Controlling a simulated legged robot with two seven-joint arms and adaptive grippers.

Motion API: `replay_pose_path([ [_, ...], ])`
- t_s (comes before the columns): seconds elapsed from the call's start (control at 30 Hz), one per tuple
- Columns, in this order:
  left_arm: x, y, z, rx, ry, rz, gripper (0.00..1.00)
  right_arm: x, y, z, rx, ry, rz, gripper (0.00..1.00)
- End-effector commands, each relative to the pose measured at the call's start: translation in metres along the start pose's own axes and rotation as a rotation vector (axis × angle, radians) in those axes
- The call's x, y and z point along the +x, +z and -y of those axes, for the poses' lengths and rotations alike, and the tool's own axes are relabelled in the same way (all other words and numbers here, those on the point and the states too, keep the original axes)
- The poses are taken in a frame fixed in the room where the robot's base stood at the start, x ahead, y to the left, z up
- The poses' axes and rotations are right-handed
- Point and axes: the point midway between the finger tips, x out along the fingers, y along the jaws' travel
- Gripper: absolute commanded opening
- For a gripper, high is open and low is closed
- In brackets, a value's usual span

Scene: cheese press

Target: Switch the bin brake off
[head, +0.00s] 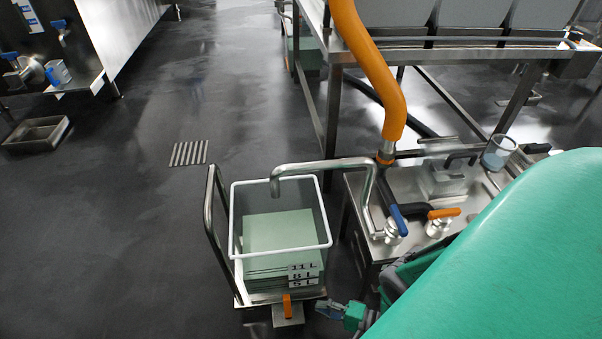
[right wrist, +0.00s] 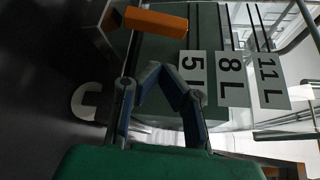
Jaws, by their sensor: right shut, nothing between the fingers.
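The wheeled bin (head: 281,232) stands on the floor in the lower middle of the head view. An orange brake lever (head: 287,305) sticks up from a metal plate at its near side. In the right wrist view the brake lever (right wrist: 155,22) is an orange block at upper left, beyond the fingertips. My right gripper (head: 328,308) is shut and empty, just right of the lever and apart from it. Its fingers (right wrist: 163,72) meet in the right wrist view, in front of the bin's side. My left gripper is not in view.
A steel sink bench (head: 360,235) with a bent spout (head: 325,166) stands right of the bin; the spout reaches over it. Blue (head: 399,220) and orange (head: 444,213) handles sit on the bench. The bin has a bent tube handle (head: 209,200).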

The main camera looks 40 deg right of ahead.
Motion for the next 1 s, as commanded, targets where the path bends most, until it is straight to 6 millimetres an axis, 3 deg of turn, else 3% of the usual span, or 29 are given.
replay_pose_path([
  [0.5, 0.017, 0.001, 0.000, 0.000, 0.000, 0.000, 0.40, 0.084, 0.000, -0.001, 0.000, -0.003, 0.001, 0.00],
  [0.7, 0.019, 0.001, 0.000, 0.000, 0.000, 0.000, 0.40, 0.096, 0.000, 0.000, 0.001, -0.001, 0.000, 0.00],
  [1.0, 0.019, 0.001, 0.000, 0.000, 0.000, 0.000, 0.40, 0.097, 0.000, 0.000, 0.000, -0.001, 0.000, 0.00],
])
